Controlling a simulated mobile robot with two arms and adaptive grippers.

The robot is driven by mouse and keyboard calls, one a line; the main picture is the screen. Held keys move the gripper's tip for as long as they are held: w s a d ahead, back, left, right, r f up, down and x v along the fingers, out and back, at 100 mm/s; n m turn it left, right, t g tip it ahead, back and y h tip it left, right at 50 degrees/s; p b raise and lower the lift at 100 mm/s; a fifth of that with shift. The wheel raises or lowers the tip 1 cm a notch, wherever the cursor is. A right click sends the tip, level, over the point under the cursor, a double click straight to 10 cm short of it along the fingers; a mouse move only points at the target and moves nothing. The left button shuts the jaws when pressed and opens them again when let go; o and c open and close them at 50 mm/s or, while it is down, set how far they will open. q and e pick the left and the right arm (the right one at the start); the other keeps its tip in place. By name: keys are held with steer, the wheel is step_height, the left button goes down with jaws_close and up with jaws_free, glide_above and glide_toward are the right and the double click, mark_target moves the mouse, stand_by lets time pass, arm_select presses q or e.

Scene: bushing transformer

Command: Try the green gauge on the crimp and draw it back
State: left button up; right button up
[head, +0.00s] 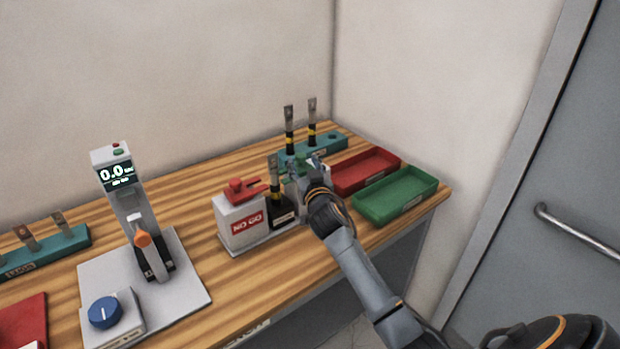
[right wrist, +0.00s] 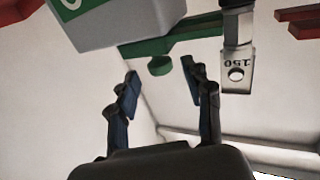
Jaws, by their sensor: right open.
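The green gauge (right wrist: 207,36) shows in the right wrist view as a flat green bar with a round knob, beside the grey block with a green label (right wrist: 120,22). In the head view my right gripper mostly hides it. The crimp (head: 274,166) is a metal lug on a black-and-yellow cable, upright in a black holder (head: 282,213). Its lug, marked 150 (right wrist: 237,75), shows close to the green bar; I cannot tell if they touch. My right gripper (right wrist: 160,82) is open, with the green knob between and just beyond its fingertips. My left gripper is not in view.
The red gauge (head: 240,187) rests on the white NO GO block (head: 242,222). A teal rack (head: 325,146) with two cables stands behind. Red (head: 366,180) and green (head: 408,208) trays lie right. A tester (head: 130,200) stands left. Bare wood lies between tester and NO GO block.

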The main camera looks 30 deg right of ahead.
steer(key=v, duration=0.9)
steer(key=shift+s, duration=0.3)
steer(key=shift+a+r, duration=0.1)
